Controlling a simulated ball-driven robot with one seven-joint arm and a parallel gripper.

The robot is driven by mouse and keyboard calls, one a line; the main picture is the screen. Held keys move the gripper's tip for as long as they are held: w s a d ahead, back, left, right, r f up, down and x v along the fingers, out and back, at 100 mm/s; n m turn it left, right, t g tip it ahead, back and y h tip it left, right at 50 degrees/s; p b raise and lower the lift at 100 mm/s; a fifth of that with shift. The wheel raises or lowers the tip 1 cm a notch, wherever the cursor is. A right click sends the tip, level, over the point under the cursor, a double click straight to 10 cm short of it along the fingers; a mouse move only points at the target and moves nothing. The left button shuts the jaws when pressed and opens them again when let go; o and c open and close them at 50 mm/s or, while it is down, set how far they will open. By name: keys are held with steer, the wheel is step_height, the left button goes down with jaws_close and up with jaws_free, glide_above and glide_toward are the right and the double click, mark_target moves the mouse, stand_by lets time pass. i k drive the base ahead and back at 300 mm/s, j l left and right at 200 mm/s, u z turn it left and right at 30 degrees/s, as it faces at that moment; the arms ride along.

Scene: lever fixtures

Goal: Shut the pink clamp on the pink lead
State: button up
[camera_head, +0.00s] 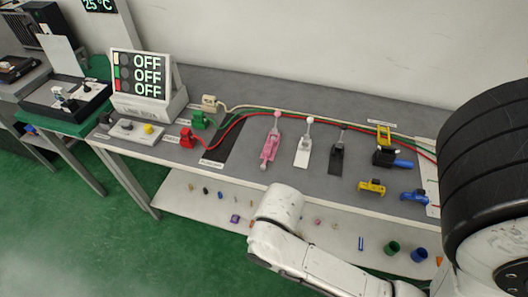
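The pink clamp (269,149) sits on the grey bench top, left of a white clamp (303,150) and a black clamp (337,157). Its pale pink lever knob (277,114) is at the far end, toward the wall. Whether its jaw is open or shut is too small to tell. I cannot make out a separate pink lead. My white arm (284,205) reaches in from the lower right and its visible end is in front of the bench, below the pink clamp and apart from it. My gripper does not show.
Red and green cables (240,119) run along the bench behind the clamps. Red (187,138) and green (199,119) blocks stand left, yellow (372,187) and blue (414,195) clamps right. An OFF display (140,75) stands back left. Small parts lie on the lower shelf (178,187).

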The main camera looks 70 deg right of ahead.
mark_target(278, 113)
steer(key=z, duration=1.3)
